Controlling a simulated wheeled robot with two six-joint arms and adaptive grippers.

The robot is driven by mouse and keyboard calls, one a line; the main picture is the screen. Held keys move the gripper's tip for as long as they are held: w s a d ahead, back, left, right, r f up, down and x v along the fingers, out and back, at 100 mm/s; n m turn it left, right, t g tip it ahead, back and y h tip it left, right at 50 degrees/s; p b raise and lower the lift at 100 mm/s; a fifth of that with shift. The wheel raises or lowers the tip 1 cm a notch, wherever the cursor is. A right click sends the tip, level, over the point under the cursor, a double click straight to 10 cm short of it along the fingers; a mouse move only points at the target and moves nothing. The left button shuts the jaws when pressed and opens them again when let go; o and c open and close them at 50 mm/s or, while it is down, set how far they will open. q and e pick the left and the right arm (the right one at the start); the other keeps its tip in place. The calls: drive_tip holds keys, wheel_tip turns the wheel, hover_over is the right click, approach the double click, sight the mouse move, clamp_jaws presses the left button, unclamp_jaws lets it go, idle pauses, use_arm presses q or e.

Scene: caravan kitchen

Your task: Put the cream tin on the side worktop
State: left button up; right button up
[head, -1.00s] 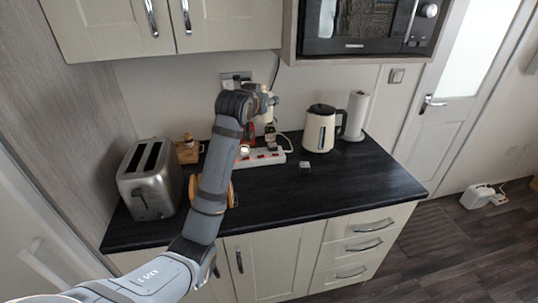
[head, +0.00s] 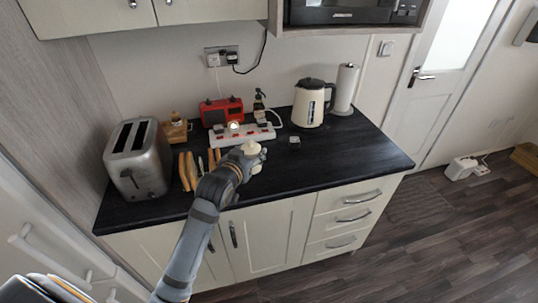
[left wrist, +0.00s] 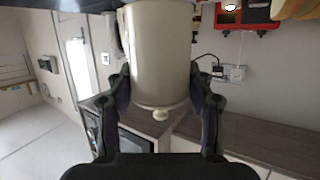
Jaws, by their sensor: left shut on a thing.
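The cream tin (head: 253,149) is a cream cylinder with a small round knob on its lid. In the left wrist view the tin (left wrist: 160,55) fills the space between the fingers, with the picture upside down and the knob at the bottom. My left gripper (head: 243,160) is shut on it, one finger on each side. In the head view the gripper and tin are over the front middle of the dark worktop (head: 340,165). The tin's base is hidden, so I cannot tell whether it touches the worktop. My right gripper is not in view.
A red radio (head: 221,110) and white power strip (head: 230,136) lie behind. The front right worktop is clear.

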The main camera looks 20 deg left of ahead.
use_arm(q)
drive_tip(key=w+d+f+p, duration=0.1)
drive_tip(key=w+f, duration=0.2)
drive_tip(key=f, duration=0.1)
drive_tip(key=w+d+f+p, duration=0.1)
drive_tip(key=w+d+f, duration=0.1)
drive_tip(key=w+f, duration=0.1)
drive_tip(key=w+d+f+p, duration=0.1)
drive_tip(key=w+f, duration=0.3)
drive_tip(key=shift+w+d+f, duration=0.3)
drive_tip(key=shift+w, duration=0.05)
drive_tip(key=shift+f, duration=0.25)
drive_tip(key=o, duration=1.2)
drive_tip(key=shift+r, duration=0.25)
drive_tip(key=b+v, duration=0.1)
drive_tip(key=v, duration=1.1)
drive_tip(key=shift+f, duration=0.1)
